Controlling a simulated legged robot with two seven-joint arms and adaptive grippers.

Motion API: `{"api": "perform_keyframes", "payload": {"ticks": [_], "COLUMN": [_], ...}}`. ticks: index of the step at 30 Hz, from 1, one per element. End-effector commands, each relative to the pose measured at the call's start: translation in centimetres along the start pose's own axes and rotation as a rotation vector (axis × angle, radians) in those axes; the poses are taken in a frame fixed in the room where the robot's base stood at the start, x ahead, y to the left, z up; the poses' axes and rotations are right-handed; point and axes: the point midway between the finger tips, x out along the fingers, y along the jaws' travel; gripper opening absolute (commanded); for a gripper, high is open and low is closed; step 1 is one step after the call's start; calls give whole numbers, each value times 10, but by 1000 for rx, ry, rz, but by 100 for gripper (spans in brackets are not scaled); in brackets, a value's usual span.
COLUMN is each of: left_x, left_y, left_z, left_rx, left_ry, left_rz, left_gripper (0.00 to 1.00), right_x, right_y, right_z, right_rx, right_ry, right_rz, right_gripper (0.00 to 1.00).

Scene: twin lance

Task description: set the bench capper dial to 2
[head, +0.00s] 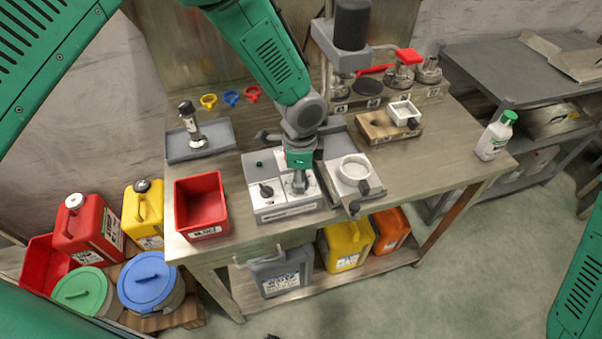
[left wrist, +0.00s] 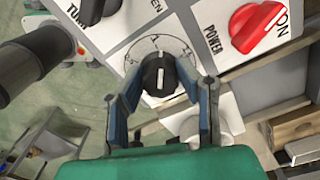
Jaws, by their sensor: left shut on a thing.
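The capper's control box (head: 283,206) sits on the bench, with a black knob (head: 266,190) on its left panel. My left gripper (head: 300,186) comes down from above onto the right panel and hides much of it. In the left wrist view, the black dial (left wrist: 160,76) stands between my two blue-grey fingers (left wrist: 161,80), which are shut on its sides. A white pointer line runs across the dial, and a printed scale circles it. I cannot surely read the number it points at. The red power switch (left wrist: 259,25) is beside it, near the word ON. My right gripper is out of view.
A white round cup fixture (head: 354,170) stands just right of the box. A red bin (head: 201,204) and a grey tray (head: 201,140) lie to its left. A wooden block (head: 377,128) and a white bottle (head: 495,137) are to the right. Bare bench lies between them.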

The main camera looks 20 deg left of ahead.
Motion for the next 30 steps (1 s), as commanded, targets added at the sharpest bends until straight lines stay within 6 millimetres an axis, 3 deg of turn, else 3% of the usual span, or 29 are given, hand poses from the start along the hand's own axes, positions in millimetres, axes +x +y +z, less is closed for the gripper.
{"api": "perform_keyframes", "payload": {"ticks": [30], "left_x": [-4], "left_y": [-6], "left_z": [-2], "left_rx": [961], "left_ry": [2], "left_rz": [-14], "left_gripper": [0], "right_x": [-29], "right_y": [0], "right_z": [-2], "right_rx": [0], "right_ry": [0], "right_rz": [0], "right_gripper": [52]}}
